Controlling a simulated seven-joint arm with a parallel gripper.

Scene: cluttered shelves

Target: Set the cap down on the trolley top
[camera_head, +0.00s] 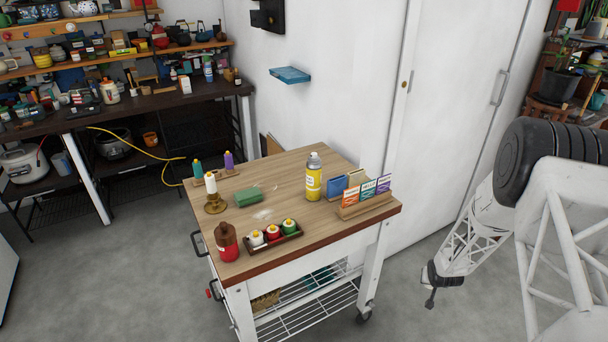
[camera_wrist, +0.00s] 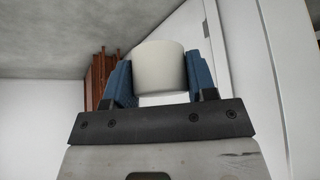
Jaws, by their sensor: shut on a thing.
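In the wrist view, my gripper (camera_wrist: 160,78) has its two blue fingers shut on a cream-white, cylinder-shaped cap (camera_wrist: 160,62). The cap sits between the fingers and sticks out past their tips. In the head view, my white arm is to the right of the trolley, away from its top. The cap cannot be made out there. The trolley top (camera_head: 278,186) is light wood with a darker front edge. A yellow spray can (camera_head: 313,183) with a grey top stands upright toward its right side.
On the trolley are a card rack (camera_head: 365,203), a tray of small bottles (camera_head: 272,237), a red-brown bottle (camera_head: 228,245), a candle holder (camera_head: 215,203) and a green box (camera_head: 247,197). Bare wood shows at the back middle and front right. A white wall and door stand behind.

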